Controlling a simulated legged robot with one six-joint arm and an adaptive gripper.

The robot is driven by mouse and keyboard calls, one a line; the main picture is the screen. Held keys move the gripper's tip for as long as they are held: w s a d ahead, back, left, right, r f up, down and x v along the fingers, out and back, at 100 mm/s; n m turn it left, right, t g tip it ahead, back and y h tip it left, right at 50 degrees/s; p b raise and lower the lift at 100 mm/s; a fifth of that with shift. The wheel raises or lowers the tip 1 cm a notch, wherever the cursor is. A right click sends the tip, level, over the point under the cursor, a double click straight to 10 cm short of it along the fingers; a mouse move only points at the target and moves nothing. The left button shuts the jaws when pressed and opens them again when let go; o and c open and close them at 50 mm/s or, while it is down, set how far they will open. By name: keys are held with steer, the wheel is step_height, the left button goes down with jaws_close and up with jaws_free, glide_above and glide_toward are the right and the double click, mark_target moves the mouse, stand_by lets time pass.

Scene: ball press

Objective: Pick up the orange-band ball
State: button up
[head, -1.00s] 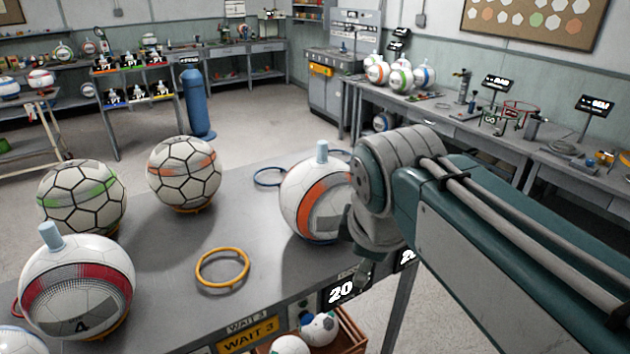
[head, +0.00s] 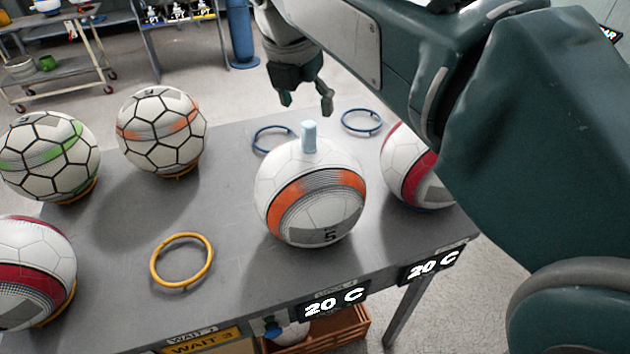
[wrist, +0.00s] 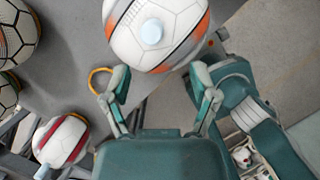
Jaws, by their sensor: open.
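The orange-band ball (head: 312,200) is white with an orange and grey band, a 5 on its front and a pale blue peg (head: 309,137) on top. It rests near the table's front edge. My gripper (head: 306,103) is open and empty, pointing down above and beyond the ball in the head view, apart from it. In the wrist view the ball (wrist: 150,55) fills the top middle, peg facing the camera, just beyond my spread fingers (wrist: 160,72). Its top edge is cut off there.
A red-band ball (head: 408,170) stands at right, partly behind my arm. Balls with orange (head: 161,131) and green (head: 48,157) patches and a red-band ball (head: 35,270) stand left. A yellow ring (head: 181,261) and blue rings (head: 273,139) lie empty on the table (head: 225,150).

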mark_target(310, 136)
steer(key=x, duration=0.4)
steer(key=shift+w+a+f, duration=0.1)
steer(key=shift+a+f, duration=0.2)
steer(key=shift+a, duration=0.05)
steer(key=x, duration=0.2)
steer(key=w+x, duration=0.1)
steer(key=x, duration=0.2)
steer(key=shift+d+r, duration=0.1)
steer(key=shift+d, duration=0.05)
jaws_close()
